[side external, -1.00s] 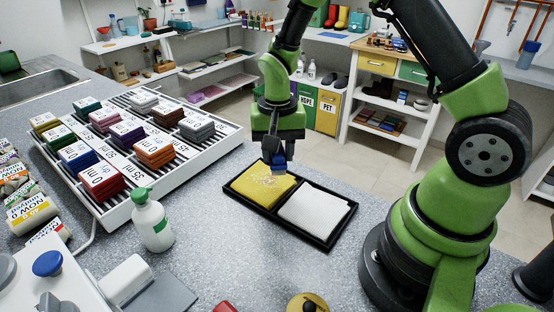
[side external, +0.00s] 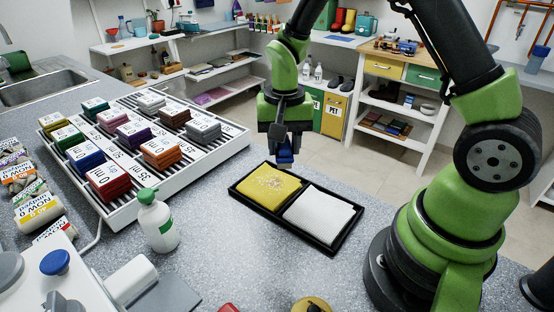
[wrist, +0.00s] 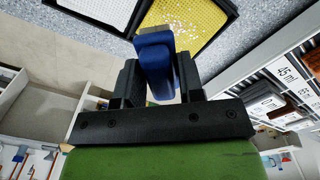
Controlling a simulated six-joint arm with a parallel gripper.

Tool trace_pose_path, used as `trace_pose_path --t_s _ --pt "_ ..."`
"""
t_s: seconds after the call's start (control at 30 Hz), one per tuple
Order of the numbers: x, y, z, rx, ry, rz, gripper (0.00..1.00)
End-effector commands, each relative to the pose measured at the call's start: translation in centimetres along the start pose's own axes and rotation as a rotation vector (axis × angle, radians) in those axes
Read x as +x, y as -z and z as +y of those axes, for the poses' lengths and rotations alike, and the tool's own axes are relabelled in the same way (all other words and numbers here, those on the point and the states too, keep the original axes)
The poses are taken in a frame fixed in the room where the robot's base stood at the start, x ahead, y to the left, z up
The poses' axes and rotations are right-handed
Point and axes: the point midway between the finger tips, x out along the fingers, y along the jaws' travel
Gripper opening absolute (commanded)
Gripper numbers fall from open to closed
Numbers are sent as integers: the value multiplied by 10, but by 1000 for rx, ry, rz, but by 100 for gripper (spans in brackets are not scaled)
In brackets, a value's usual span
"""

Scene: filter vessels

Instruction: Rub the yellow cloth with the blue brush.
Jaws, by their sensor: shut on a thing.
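The yellow cloth (side external: 268,188) lies folded in the left half of a black tray (side external: 326,251), with white specks on top. It also shows at the top of the wrist view (wrist: 205,22), specks included. My gripper (side external: 284,146) is shut on the blue brush (wrist: 157,62), which sits between the two dark fingers. In the side view the blue brush (side external: 285,157) hangs below the fingers at the cloth's far edge. I cannot tell whether it touches the cloth. The brush's underside is hidden.
A white folded cloth (side external: 318,214) fills the tray's right half. A white rack (side external: 215,157) with several coloured labelled stacks stands to the left. A white bottle with a green pump (side external: 157,222) stands in front of the rack. Grey counter is clear around the tray.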

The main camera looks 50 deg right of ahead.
Motion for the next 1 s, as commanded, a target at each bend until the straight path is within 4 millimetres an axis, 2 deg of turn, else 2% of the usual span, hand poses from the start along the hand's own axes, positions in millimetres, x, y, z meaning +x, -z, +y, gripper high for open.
trace_pose_path --t_s 0.27,0.87,0.93,1.0 --pt "16 0 0 -1 -2 -2 13" --pt "70 0 0 0 -2 -2 13" --pt "84 0 0 0 -4 -4 13" --pt "78 6 -7 0 2 2 10"
